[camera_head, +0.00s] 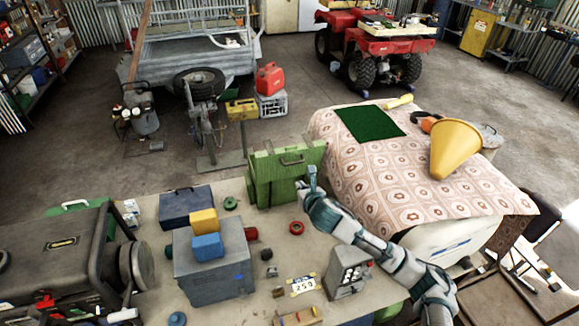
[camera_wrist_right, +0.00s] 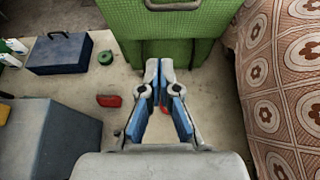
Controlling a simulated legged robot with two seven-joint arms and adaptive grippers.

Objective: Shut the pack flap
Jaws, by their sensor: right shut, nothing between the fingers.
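The green pack (camera_head: 270,188) stands upright at the far edge of the workbench. Its lighter green flap (camera_head: 275,160), with a dark handle, slants across the top; I cannot tell how far it is from closed. The flap also shows in the right wrist view (camera_wrist_right: 205,22), at the top, above a darker green lower part. My right gripper (camera_head: 311,176) is at the pack's right front side. In the wrist view its fingertips (camera_wrist_right: 160,66) are together and empty, in front of the pack; contact is unclear. My left gripper is out of view.
A grey box (camera_head: 212,275) with yellow and blue blocks, a dark blue case (camera_head: 187,206) and a red ring (camera_head: 296,228) are on the bench. A cloth-covered chest (camera_head: 420,175) with a yellow funnel (camera_head: 455,148) stands to the right.

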